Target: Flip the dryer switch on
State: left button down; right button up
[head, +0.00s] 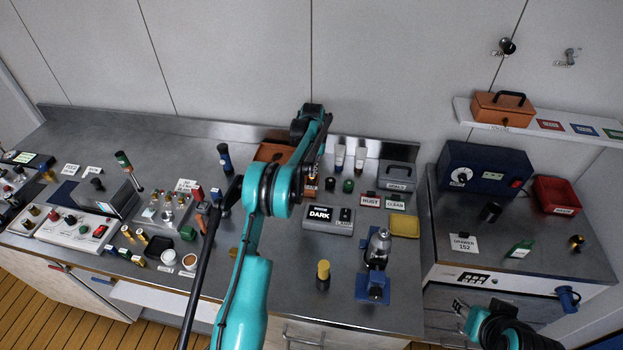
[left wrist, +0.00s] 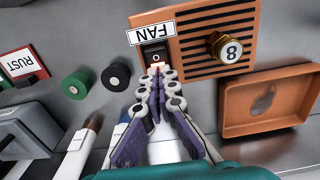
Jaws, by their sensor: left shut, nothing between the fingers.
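In the left wrist view, an orange box (left wrist: 200,20) with a slatted front carries a dark rocker switch (left wrist: 153,52) under a FAN label (left wrist: 152,34) and a brass knob marked 8 (left wrist: 228,48). My left gripper (left wrist: 157,70) is shut and empty, its tips at the lower edge of this switch; I cannot tell whether they touch. In the head view my left gripper (head: 313,170) hides much of the orange box (head: 309,190). No label reading dryer is legible. My right gripper (head: 462,307) is at the lower right, its fingers unclear.
An orange tray (left wrist: 232,118), round green cap (left wrist: 75,86) and black cap (left wrist: 117,75) lie near the left gripper. A DARK sign box (head: 342,222) stands in front. A blue box (head: 455,158) with a dial and red switch (head: 515,184) stands on the right bench.

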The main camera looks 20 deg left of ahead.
pick_arm(q)
jog(key=shift+r+p, duration=1.55)
jog(key=shift+r, duration=1.9)
jog(key=shift+f, duration=0.1)
